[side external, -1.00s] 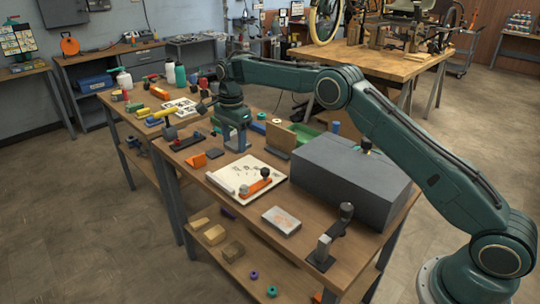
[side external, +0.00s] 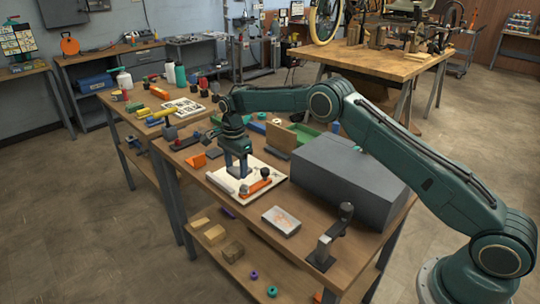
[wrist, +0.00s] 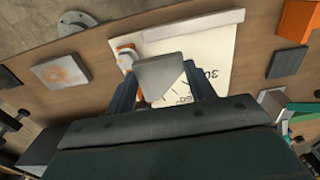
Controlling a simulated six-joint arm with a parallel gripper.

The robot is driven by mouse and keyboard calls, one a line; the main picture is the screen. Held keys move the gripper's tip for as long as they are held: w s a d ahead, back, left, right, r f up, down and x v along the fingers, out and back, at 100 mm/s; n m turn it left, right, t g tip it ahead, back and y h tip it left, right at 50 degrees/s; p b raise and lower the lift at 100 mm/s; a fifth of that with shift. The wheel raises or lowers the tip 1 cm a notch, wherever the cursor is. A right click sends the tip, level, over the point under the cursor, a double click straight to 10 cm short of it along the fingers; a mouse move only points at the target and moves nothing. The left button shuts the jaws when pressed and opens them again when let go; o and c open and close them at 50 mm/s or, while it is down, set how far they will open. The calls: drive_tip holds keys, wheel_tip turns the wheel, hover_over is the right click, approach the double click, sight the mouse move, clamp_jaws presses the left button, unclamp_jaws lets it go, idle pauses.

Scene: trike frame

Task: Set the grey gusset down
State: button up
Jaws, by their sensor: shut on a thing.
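The grey gusset (wrist: 160,74) is a flat grey plate between the two fingers of my gripper (wrist: 162,88) in the wrist view. My gripper is shut on it. In the side view my gripper (side external: 238,174) points down over the white board (side external: 222,183), just behind the orange fixture (side external: 257,186). The board shows printed angle marks in the wrist view (wrist: 222,60). The orange fixture is partly hidden behind the gusset there (wrist: 124,53). I cannot tell whether the gusset touches the board. In the side view the gusset is too small to make out clearly.
A large grey box (side external: 350,178) stands right of the board, with a brown upright panel (side external: 279,140) behind it. A grey block with an orange-marked top (side external: 281,220) and a dark metal stand (side external: 322,255) are at the front. An orange part (side external: 196,160) lies left.

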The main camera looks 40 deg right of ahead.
sight(237, 170)
drive_tip(key=shift+f, duration=0.85)
drive_tip(key=shift+f, duration=0.55)
drive_tip(key=shift+s+f, duration=0.1)
drive_tip(key=shift+f, duration=0.15)
drive_tip(key=o, duration=1.3)
drive_tip(key=shift+f, duration=0.1)
drive_tip(key=shift+r, duration=6.9)
